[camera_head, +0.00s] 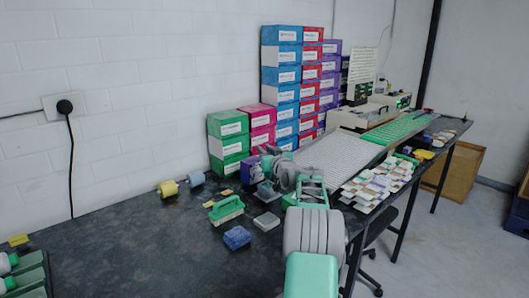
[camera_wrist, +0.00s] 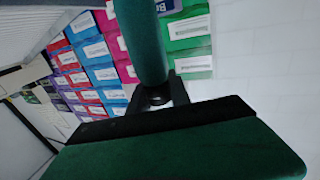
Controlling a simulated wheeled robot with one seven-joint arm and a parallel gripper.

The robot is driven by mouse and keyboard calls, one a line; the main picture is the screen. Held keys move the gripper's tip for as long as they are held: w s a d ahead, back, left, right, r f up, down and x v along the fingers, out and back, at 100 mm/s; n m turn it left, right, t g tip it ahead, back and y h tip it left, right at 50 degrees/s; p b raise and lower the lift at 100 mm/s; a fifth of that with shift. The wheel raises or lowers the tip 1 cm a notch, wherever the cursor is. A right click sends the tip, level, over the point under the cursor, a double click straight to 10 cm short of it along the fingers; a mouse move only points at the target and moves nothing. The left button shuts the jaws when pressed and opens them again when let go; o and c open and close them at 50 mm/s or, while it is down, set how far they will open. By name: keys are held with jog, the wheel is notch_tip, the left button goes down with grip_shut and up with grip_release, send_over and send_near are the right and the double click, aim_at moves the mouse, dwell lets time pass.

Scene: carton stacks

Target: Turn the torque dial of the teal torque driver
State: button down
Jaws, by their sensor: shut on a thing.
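In the wrist view a teal cylinder (camera_wrist: 146,45), which looks like the torque driver's handle, comes down from the top edge to my gripper (camera_wrist: 160,93). The dial's marks cannot be read. In the head view my arm reaches over the bench to my gripper (camera_head: 270,162), in front of the carton stacks. The driver is too small and too covered there to make out clearly.
Green cartons (camera_head: 228,145), blue cartons (camera_head: 280,92) and other stacks stand along the wall behind my gripper. A green brush (camera_head: 226,210), a blue block (camera_head: 237,238) and a yellow roller (camera_head: 168,188) lie on the dark bench (camera_head: 130,245). The bench's left middle is mostly clear.

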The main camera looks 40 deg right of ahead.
jog(key=shift+m+g+h+b, duration=0.3)
jog(key=shift+m+h+b, duration=0.2)
jog(key=shift+h, duration=0.3)
jog(key=m+g+h, duration=0.3)
jog(key=s+d+m+g+h, duration=0.1)
jog(key=m+g+h, duration=0.2)
jog(key=g+h, duration=0.1)
jog(key=m+g+h+p, duration=0.1)
jog(key=m+g+h, duration=0.2)
jog(key=m+g, duration=0.1)
jog(key=shift+s+d+r, duration=0.1)
jog(key=shift+s+d, duration=0.3)
jog(key=shift+s+g+h, duration=0.1)
jog(key=shift+g+h, duration=0.2)
jog(key=c, duration=1.2)
grip_release()
